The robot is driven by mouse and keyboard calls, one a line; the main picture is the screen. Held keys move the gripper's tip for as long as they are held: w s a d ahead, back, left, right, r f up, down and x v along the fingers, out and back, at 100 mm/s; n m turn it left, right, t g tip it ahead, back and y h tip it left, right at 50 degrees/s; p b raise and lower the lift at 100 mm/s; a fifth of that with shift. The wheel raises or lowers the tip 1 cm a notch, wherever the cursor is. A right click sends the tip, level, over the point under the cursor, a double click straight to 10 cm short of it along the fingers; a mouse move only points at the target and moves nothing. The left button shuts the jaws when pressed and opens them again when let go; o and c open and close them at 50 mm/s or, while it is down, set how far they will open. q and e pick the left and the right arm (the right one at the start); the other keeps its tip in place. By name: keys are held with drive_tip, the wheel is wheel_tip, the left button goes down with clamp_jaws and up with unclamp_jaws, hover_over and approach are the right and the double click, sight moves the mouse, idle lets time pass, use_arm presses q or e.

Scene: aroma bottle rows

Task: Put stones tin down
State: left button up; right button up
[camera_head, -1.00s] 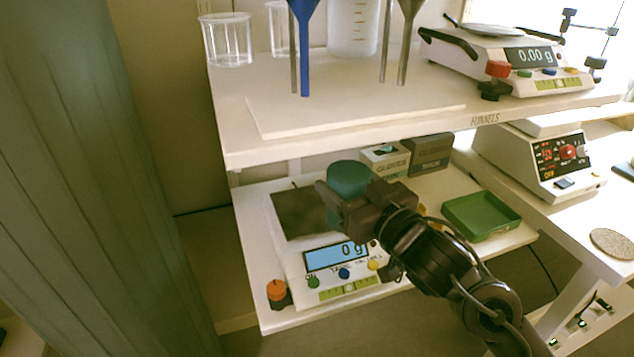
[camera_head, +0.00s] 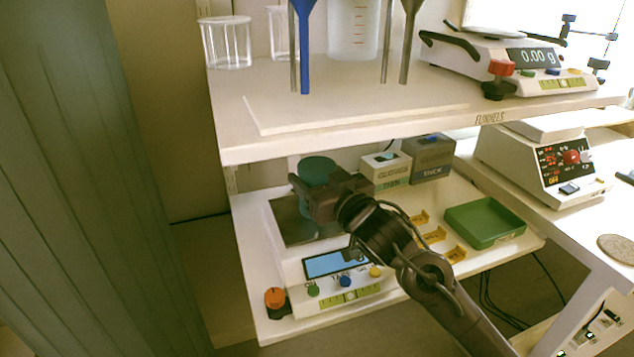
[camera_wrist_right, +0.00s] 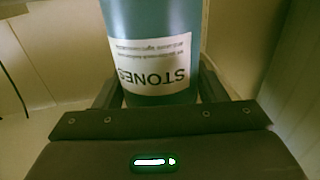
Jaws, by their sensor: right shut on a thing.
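The stones tin (camera_head: 318,171) is a teal cylinder. Its white label (camera_wrist_right: 150,65) reads STONES upside down in the right wrist view. My right gripper (camera_head: 312,198) is shut on the tin, with one finger on each side of it. The tin is over the steel pan of the lower-shelf scale (camera_head: 285,222). The gripper hides the tin's base, so I cannot tell whether it touches the pan. The scale's blue display (camera_head: 337,263) shows no readable number, and my arm covers part of its right end. My left gripper is out of view.
An upper shelf (camera_head: 350,130) with funnels overhangs the back of the lower shelf. Glove boxes (camera_head: 428,160), yellow pieces (camera_head: 432,236) and a green tray (camera_head: 484,222) stand to the right. An orange-topped knob (camera_head: 275,298) sits at the scale's front left.

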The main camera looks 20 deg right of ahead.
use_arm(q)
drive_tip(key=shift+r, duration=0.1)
use_arm(e)
drive_tip(key=shift+r, duration=0.15)
drive_tip(key=o, duration=1.2)
drive_tip(key=shift+f, duration=0.35)
drive_tip(key=o, duration=0.4)
drive_tip(key=shift+r, duration=0.1)
drive_tip(key=shift+s+r, duration=0.1)
drive_tip(key=shift+r, duration=0.05)
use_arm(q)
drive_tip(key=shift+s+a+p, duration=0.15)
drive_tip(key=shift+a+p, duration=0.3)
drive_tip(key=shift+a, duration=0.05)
use_arm(e)
drive_tip(key=v, duration=1.2)
